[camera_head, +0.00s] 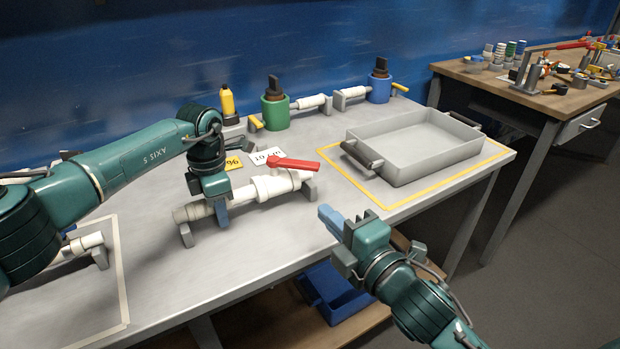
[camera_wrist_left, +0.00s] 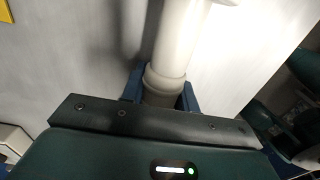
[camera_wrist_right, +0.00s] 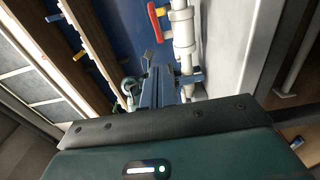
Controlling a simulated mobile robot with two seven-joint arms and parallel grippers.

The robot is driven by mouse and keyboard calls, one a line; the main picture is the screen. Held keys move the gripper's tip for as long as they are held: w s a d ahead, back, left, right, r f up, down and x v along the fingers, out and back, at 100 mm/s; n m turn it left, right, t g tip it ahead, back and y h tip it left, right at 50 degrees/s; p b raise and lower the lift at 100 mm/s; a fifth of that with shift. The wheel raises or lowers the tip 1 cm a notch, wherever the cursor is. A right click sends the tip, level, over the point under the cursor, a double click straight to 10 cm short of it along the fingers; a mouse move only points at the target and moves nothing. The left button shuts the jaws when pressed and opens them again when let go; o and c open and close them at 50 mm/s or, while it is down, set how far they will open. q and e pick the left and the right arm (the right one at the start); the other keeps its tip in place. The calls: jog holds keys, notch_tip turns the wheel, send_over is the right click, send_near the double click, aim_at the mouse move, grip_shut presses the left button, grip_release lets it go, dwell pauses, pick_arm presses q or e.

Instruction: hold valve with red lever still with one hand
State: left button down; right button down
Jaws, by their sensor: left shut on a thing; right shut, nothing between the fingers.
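The valve with the red lever (camera_head: 293,163) is a white pipe assembly (camera_head: 268,188) lying across grey supports on the table. My left gripper (camera_head: 221,212) comes down from above and is shut on the pipe's left section. In the left wrist view the pipe (camera_wrist_left: 172,60) runs between the two blue fingers (camera_wrist_left: 160,88). My right gripper (camera_head: 328,215) is shut and empty, over the table's front edge, to the right of and apart from the valve. The right wrist view shows its closed fingers (camera_wrist_right: 157,88), with the red lever (camera_wrist_right: 155,20) and white pipe beyond.
A grey tray (camera_head: 435,160) with dark handles sits inside a yellow outline at the right. Green (camera_head: 275,110) and blue (camera_head: 379,87) pumps stand at the back. A yellow bottle (camera_head: 227,102) is behind. A blue bin (camera_head: 335,295) is below the table. A second table (camera_head: 480,78) holds tools.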

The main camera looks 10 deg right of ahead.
send_near(299, 168)
jog(key=w+a, duration=0.1)
jog(key=a, duration=0.3)
jog(key=w, duration=0.1)
jog(key=w+d, duration=0.1)
jog(key=w, duration=0.1)
jog(key=shift+w+d, duration=0.25)
jog(key=shift+w, duration=0.1)
jog(key=shift+w+d, duration=0.2)
jog(key=shift+w, duration=0.25)
